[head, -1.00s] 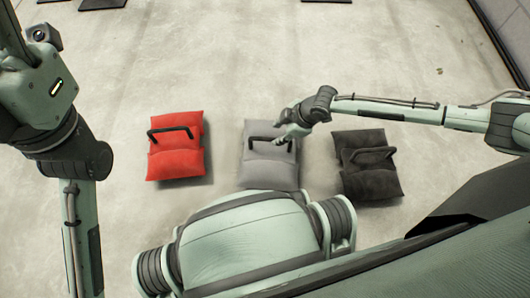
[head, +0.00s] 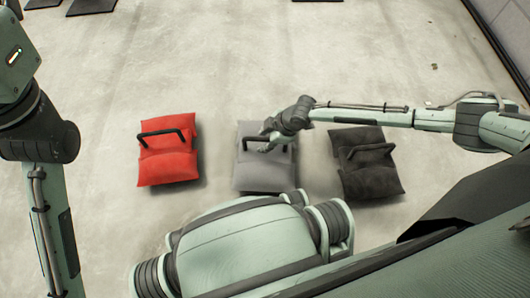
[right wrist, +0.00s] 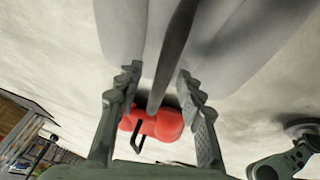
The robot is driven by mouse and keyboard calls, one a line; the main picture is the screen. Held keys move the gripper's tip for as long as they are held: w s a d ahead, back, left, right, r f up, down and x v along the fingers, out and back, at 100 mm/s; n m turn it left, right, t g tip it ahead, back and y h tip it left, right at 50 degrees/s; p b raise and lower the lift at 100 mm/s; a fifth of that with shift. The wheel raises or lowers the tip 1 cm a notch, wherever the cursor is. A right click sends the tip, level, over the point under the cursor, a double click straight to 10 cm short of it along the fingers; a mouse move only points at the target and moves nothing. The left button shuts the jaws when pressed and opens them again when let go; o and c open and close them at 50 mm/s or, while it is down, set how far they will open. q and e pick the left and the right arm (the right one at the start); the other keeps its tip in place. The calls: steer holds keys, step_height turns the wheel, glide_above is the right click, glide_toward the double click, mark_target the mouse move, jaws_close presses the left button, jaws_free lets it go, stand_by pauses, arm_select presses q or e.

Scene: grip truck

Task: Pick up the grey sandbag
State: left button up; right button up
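The grey sandbag (head: 262,177) lies on the concrete floor, between a red sandbag (head: 168,165) and a black sandbag (head: 370,180). It has a dark handle on top. My right gripper (head: 268,136) is at this handle, partly covering it in the head view. In the right wrist view my right gripper (right wrist: 158,85) has its two fingers apart, with the dark handle (right wrist: 172,62) running between them and a gap on each side. The grey bag (right wrist: 225,30) fills the top of that view. My left arm shows at the left of the head view, but its gripper is out of frame.
The red sandbag (right wrist: 165,122) also shows beyond the fingers in the right wrist view. Dark flat objects (head: 92,5) lie at the far edge of the floor. A wall (head: 500,35) stands at the upper right. The floor behind the bags is clear.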

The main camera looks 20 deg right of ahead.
steer(key=shift+f, duration=0.2)
steer(key=shift+c, duration=0.5)
jaws_close()
steer(key=shift+w+a+r, duration=0.2)
steer(key=shift+r, duration=0.05)
